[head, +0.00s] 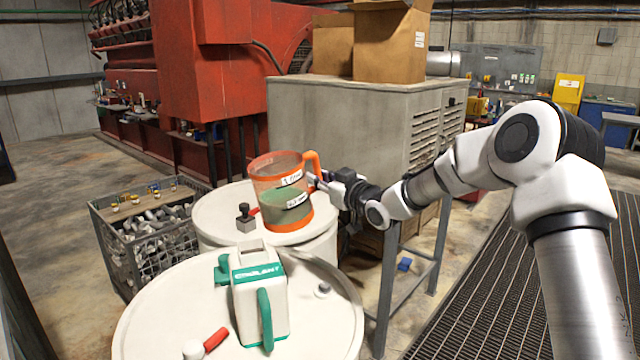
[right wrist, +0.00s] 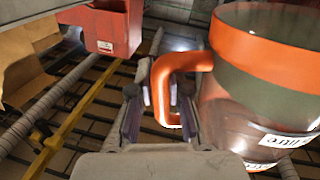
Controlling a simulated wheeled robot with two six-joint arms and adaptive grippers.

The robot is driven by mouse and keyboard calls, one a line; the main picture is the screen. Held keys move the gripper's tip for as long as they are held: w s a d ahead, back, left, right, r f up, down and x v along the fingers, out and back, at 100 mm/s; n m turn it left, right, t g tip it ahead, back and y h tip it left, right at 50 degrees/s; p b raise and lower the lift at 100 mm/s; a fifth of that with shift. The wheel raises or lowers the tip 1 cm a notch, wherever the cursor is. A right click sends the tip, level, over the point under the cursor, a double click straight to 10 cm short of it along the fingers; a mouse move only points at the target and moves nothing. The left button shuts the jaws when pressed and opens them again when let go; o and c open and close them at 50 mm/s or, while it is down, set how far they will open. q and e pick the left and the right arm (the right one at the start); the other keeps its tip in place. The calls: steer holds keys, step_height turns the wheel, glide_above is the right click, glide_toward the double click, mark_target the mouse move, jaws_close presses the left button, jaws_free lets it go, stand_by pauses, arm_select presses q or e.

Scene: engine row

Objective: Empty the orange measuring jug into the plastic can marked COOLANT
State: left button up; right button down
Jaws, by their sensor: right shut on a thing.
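The orange measuring jug (head: 267,184) is clear-walled with an orange rim, base and handle, and holds green liquid. It is upright over the far white drum; I cannot tell whether its base touches the lid. My right gripper (head: 318,182) is shut on the jug's handle, at the jug's right side. The right wrist view shows the orange handle (right wrist: 164,88) between the fingers (right wrist: 160,105), with the jug (right wrist: 255,90) on the right. The white plastic can (head: 262,305), marked COOLANT, with green handle and trim, stands upright on the near drum. My left gripper is not in view.
The near drum (head: 150,325) also bears a red-handled tool (head: 215,340). A small dark-knobbed block (head: 245,220) sits on the far drum (head: 213,215), left of the jug. A wire crate of metal parts (head: 150,240) stands left; a grey cabinet (head: 340,120) stands behind.

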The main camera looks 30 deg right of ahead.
steer(key=shift+s+a+r, duration=0.1)
steer(key=shift+a+r, duration=0.05)
steer(key=shift+r, duration=0.35)
steer(key=shift+d+r+n, duration=0.25)
steer(key=shift+r+n, duration=0.55)
steer(key=shift+n, duration=0.1)
stand_by(0.9)
steer(key=shift+r+n+b, duration=0.35)
steer(key=shift+r+n, duration=0.35)
stand_by(1.0)
steer(key=shift+r+n+b, duration=0.35)
steer(key=shift+r+n, duration=0.3)
steer(key=shift+n, duration=0.05)
stand_by(0.7)
steer(key=shift+a+r+n+b, duration=0.2)
steer(key=shift+r+n+b, duration=0.35)
steer(key=shift+n, duration=0.15)
stand_by(0.5)
steer(key=shift+a+r+n+b, duration=0.3)
steer(key=shift+r+n+b, duration=0.05)
steer(key=shift+n+b, duration=0.35)
stand_by(0.7)
